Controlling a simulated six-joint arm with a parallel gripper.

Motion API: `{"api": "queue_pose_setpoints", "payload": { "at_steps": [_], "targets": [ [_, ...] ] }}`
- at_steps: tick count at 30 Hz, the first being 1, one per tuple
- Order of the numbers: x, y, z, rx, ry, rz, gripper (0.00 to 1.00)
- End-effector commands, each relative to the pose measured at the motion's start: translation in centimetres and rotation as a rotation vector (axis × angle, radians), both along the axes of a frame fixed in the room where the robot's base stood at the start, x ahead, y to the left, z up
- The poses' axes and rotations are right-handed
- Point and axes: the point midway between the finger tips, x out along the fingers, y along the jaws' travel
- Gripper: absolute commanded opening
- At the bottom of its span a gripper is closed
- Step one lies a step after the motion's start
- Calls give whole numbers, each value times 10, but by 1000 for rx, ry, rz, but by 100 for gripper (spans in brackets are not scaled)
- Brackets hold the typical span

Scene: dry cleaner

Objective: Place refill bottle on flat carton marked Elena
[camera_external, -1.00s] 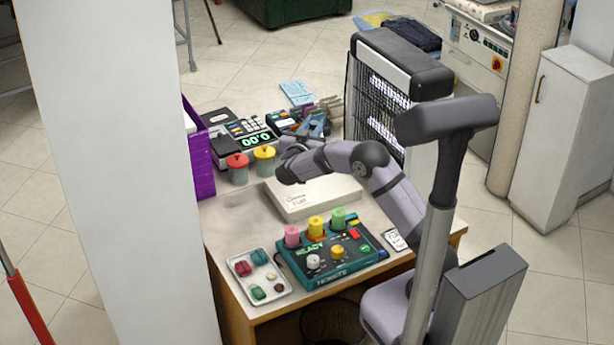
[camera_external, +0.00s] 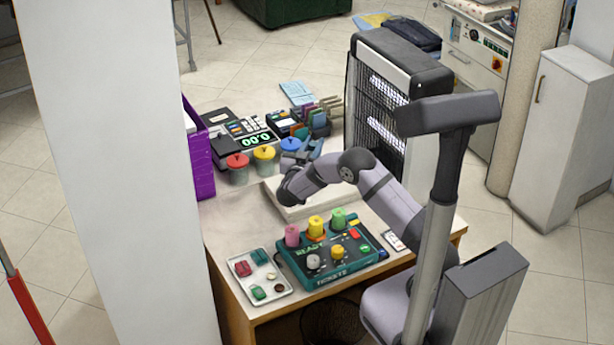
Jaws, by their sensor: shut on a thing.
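I cannot make out a refill bottle for certain. The flat white carton (camera_external: 288,212) lies on the desk behind the green console. I cannot tell whether the held thing touches the carton.
Jars with red (camera_external: 238,168), yellow (camera_external: 264,160) and blue (camera_external: 291,145) lids stand in a row behind the carton. The green console (camera_external: 327,257) with coloured spools and a tray (camera_external: 259,277) are in front.

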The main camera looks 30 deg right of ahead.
Motion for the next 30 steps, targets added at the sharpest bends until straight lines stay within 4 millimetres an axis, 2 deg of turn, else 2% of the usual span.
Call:
{"api": "queue_pose_setpoints", "payload": {
  "at_steps": [6, 19, 20, 21, 22, 30],
  "targets": [
    [0, 0, -20, -1, -3, 0, 0],
    [0, 0, -25, -1, -3, 0, 0],
    [0, 0, -25, -1, -1, 0, 27],
    [0, 0, -25, -1, -1, 0, 37],
    [0, 0, -25, -1, -1, 0, 41],
    [0, 0, -25, -1, -1, 0, 41]
  ]
}}
